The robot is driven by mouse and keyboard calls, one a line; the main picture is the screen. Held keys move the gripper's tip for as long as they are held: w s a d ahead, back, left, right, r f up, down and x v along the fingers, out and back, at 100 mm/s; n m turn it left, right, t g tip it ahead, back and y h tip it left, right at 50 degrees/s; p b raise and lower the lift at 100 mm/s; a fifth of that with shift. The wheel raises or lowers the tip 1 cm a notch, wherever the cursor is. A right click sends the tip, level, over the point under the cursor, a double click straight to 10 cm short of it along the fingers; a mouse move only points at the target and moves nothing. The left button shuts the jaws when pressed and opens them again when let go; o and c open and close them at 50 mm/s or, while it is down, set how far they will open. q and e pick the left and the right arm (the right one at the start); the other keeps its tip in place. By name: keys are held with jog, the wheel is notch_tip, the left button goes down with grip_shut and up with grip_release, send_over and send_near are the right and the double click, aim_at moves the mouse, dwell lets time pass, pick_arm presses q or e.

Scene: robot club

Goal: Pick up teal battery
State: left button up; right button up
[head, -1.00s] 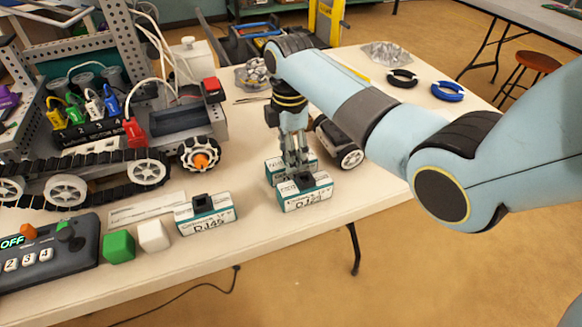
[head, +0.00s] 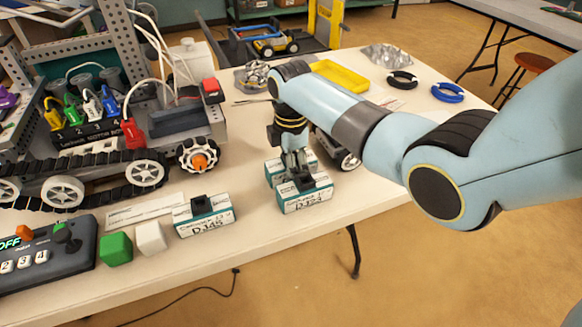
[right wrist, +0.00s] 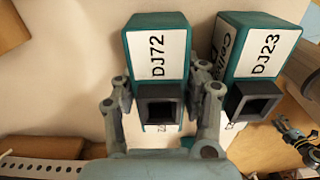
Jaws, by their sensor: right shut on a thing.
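Three teal-and-white batteries with black connector blocks are on the table. Battery DJ72 (right wrist: 157,55) is between the fingers of my right gripper (right wrist: 161,92), which is shut on it. In the head view, DJ72 (head: 274,168) stands behind battery DJ23 (head: 306,200), and my right gripper (head: 294,160) reaches down to it. DJ23 also shows in the right wrist view (right wrist: 262,48), just right of the gripper and close to its finger. Battery DJ45 (head: 206,219) stands apart to the left. I cannot see clear space under DJ72.
A tracked robot (head: 75,165) fills the table's left side. A control box (head: 45,257), a green cube (head: 115,247) and a white cube (head: 150,236) are along the front. A yellow tray (head: 341,75) and black (head: 402,79) and blue (head: 447,92) rings lie farther back.

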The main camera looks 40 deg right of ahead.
jog(key=shift+r, duration=0.1)
grip_shut()
jog(key=shift+w+r, duration=0.1)
jog(key=shift+r, duration=0.5)
notch_tip(320, 180, up, 3)
jog(key=shift+f+p, duration=0.1)
jog(key=shift+p, duration=0.35)
jog(key=s+d+r+p, duration=0.2)
jog(key=s+d+r, duration=0.4)
jog(key=s, duration=0.3)
jog(key=shift+s+d+r, duration=0.25)
jog(key=shift+s+r, duration=0.15)
jog(key=shift+r, duration=0.05)
